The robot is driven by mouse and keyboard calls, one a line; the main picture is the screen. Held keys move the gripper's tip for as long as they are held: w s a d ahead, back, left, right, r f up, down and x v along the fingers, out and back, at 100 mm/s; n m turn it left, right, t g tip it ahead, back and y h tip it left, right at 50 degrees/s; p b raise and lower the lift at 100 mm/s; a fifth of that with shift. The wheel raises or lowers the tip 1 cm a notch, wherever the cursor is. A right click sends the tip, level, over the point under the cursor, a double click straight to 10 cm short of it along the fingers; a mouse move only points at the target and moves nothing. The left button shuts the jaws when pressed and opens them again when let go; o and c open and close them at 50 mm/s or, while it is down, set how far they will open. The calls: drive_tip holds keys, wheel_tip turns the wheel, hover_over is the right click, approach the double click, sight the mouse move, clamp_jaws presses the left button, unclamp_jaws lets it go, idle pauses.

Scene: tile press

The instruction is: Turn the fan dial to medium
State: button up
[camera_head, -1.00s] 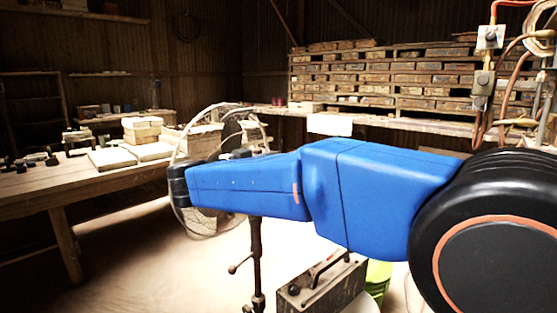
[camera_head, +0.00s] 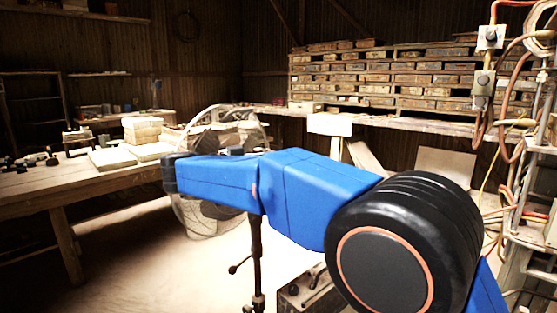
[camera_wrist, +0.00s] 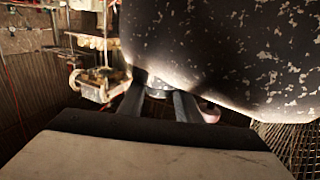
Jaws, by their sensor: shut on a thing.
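The fan, with its round wire guard (camera_head: 190,222), stands on a dark pole (camera_head: 256,262) behind my blue arm in the head view. In the wrist view its dark, speckled housing (camera_wrist: 225,50) fills the upper right. A small pale grey dial (camera_wrist: 158,91) sits below the housing's lower edge. My gripper (camera_wrist: 160,92) has its two dark fingers on either side of the dial, shut on it. The dial's markings and its setting cannot be read. In the head view the dial and my fingers are hidden behind the arm and the fan.
A wooden workbench (camera_head: 95,184) with pale blocks (camera_head: 142,129) stands at the left. A metal box (camera_head: 305,292) is on the floor by the fan's pole. Pipes and cables (camera_head: 515,150) are at the right. Open floor lies left of the pole.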

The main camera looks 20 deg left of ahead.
drive_tip(key=o, duration=1.1)
drive_tip(key=shift+t+y, duration=0.3)
drive_tip(key=shift+y, duration=0.1)
drive_tip(key=n+t+y, duration=0.2)
drive_tip(key=n+y, duration=0.1)
drive_tip(key=y, duration=0.1)
drive_tip(key=shift+d+t, duration=0.1)
drive_tip(key=shift+t, duration=0.2)
drive_tip(key=n+t+y, duration=0.1)
drive_tip(key=n+y, duration=0.1)
drive_tip(key=y, duration=0.1)
drive_tip(key=n+y, duration=0.2)
drive_tip(key=y, duration=0.1)
drive_tip(key=shift+t, duration=0.4)
drive_tip(key=n+y, duration=0.2)
drive_tip(key=y, duration=0.2)
drive_tip(key=n+g+y, duration=0.1)
drive_tip(key=n+y, duration=0.2)
drive_tip(key=y, duration=0.1)
drive_tip(key=shift+n, duration=0.3)
drive_tip(key=shift+n+g+y, duration=0.8)
drive_tip(key=shift+n+y, duration=0.3)
drive_tip(key=shift+y, duration=0.4)
